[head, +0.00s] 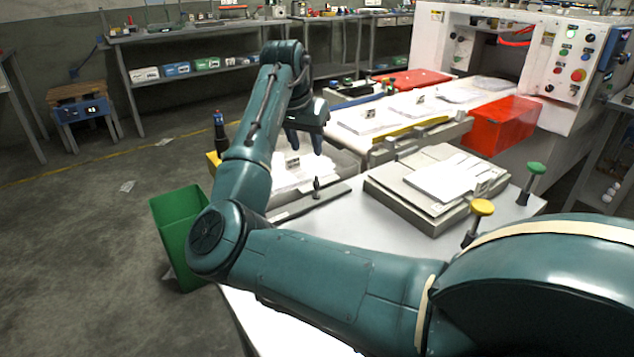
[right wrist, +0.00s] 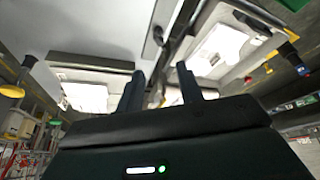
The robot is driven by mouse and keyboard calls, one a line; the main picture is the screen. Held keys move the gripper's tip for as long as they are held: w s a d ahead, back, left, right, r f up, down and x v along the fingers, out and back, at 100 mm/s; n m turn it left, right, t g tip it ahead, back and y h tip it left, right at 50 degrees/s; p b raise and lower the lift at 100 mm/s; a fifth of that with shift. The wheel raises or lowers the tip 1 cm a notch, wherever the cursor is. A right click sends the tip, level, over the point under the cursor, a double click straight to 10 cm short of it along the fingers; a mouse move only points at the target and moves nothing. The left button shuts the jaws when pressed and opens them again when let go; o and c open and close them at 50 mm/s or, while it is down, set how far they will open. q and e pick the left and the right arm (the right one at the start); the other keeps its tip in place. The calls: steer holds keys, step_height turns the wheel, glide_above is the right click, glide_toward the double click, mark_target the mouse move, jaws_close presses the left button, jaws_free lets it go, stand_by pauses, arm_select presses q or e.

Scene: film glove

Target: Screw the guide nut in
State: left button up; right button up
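A small dark upright knob (head: 316,187) stands on a flat grey bar (head: 290,210) at the near edge of the left sheet stack; it may be the guide nut, but it is too small to be sure. A small dark fitting (right wrist: 158,35) shows ahead of the fingers in the right wrist view. My right gripper (head: 305,142) points down above the left stack, behind the knob and apart from it. Its two fingers (right wrist: 160,88) are spread, with nothing visibly held between them. My left gripper is out of view.
A yellow-topped post (head: 481,208) and a green-topped post (head: 536,170) stand on the table's right. A grey block with white sheets (head: 440,180) lies mid-table. A green bin (head: 180,225) stands left, a red box (head: 500,124) behind. My arm crosses the foreground.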

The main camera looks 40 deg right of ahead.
mark_target(316, 182)
steer(key=b+x, duration=0.2)
steer(key=x, duration=1)
steer(key=shift+w+d+f, duration=0.15)
steer(key=shift+f, duration=0.1)
jaws_close()
